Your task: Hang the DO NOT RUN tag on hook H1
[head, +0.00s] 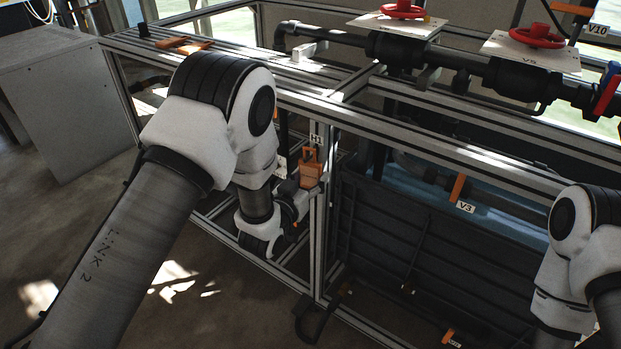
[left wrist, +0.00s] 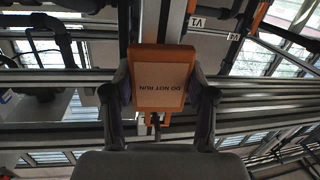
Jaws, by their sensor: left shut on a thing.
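The DO NOT RUN tag (left wrist: 160,92) is orange with a pale label, and its text reads upside down in the left wrist view. My left gripper (left wrist: 160,80) is shut on it, one finger at each side. In the head view the tag (head: 311,173) is at the frame's upright post, just below the H1 label (head: 316,139). A small dark part, apparently hook H1 (left wrist: 155,122), shows at the tag's orange loop. I cannot tell whether the loop is around the hook or only in front of it. My right gripper is outside the view.
Aluminium rails (head: 450,147) run above and behind the tag. Dark panels (head: 430,250) lie right of the post. Pipes with red handwheels (head: 537,36) run along the top. A grey cabinet (head: 65,105) stands at left. Open floor (head: 110,240) lies in front.

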